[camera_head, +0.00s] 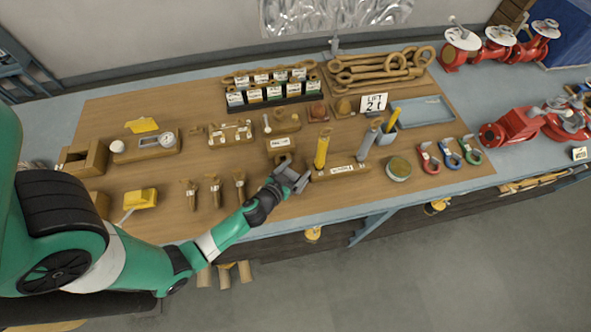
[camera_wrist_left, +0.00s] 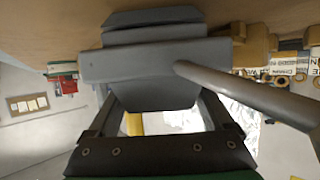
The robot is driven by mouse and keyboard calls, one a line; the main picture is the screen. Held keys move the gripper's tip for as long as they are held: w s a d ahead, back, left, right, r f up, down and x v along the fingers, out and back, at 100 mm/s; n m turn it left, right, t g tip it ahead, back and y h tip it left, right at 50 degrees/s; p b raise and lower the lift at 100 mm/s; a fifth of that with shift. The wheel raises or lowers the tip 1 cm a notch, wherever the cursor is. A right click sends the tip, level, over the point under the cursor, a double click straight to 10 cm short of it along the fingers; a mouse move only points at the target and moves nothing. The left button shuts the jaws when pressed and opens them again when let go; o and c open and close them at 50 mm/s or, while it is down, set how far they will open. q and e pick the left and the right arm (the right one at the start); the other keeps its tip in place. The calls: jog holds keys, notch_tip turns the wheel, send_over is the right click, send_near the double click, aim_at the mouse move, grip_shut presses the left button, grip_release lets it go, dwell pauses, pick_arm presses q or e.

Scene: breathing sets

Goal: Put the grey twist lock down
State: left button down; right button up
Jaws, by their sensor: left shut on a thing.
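My left gripper (camera_head: 290,180) is over the front middle of the wooden board (camera_head: 325,208). In the left wrist view, its two dark fingers are closed on the grey twist lock (camera_wrist_left: 140,68). The lock is a blocky grey piece with a round grey rod (camera_wrist_left: 245,97) sticking out to the right. In the head view, the lock (camera_head: 301,183) shows as a small grey shape at the fingertips. I cannot tell whether it touches the board. My right gripper is in neither view.
A labelled wooden holder (camera_head: 345,171) with a yellow cylinder (camera_head: 321,150) stands just right of the gripper. A small labelled block (camera_head: 279,144) lies behind it. Wooden-handled brushes (camera_head: 214,193) are to the left. Coloured shackles (camera_head: 450,157) lie to the right.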

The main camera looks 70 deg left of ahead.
pick_arm(q)
grip_release()
jog(key=shift+r+p, duration=0.25)
jog(key=shift+p, duration=0.15)
jog(key=b+v, duration=0.2)
jog(key=v, duration=1)
jog(key=shift+a, duration=0.1)
